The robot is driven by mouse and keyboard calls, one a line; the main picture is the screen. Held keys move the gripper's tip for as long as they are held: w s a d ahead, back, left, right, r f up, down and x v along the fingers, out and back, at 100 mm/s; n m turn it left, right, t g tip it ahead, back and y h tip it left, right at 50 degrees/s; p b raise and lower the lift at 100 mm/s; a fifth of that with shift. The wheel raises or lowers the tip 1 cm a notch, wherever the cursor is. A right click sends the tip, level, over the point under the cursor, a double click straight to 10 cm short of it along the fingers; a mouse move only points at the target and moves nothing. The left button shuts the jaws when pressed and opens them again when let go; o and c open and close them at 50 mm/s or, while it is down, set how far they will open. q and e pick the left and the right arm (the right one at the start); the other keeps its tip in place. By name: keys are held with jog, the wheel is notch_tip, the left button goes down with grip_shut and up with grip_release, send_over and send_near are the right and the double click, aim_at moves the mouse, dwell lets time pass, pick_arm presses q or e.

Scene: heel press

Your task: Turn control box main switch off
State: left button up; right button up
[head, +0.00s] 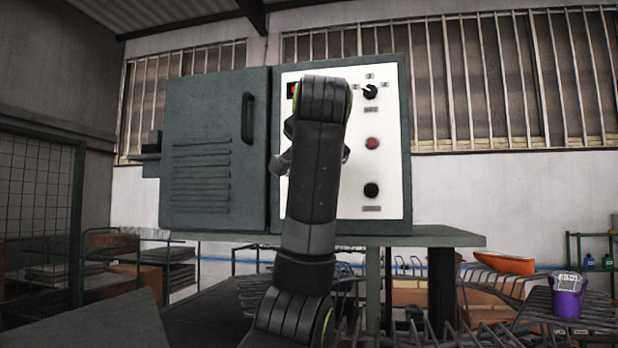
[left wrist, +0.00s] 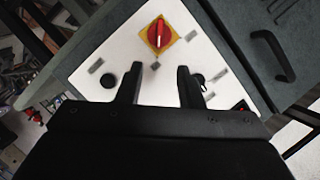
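The control box (head: 215,165) stands on a green table, with its white panel (head: 385,150) facing me. In the left wrist view the main switch (left wrist: 160,34) is a red rotary handle on a yellow square plate. Its handle lies upright in that picture. In the head view my arm hides this switch. My left gripper (left wrist: 160,68) has its two dark fingers apart with nothing between them. The fingertips point toward the panel, just below the switch in the wrist picture; whether they touch the panel is unclear. My right gripper is in neither view.
The panel also bears a black selector knob (head: 370,91), a red button (head: 372,143) and a black button (head: 371,190). A door handle (head: 248,118) sticks out left of the panel. A rack at lower right holds a purple bucket (head: 568,297) and an orange item (head: 505,262).

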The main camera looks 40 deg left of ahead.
pick_arm(q)
jog(key=p+x, duration=0.8)
jog(key=x, duration=0.6)
jog(key=shift+w+a+p, duration=0.25)
jog(key=shift+p, duration=0.05)
jog(key=shift+f, duration=0.1)
grip_shut()
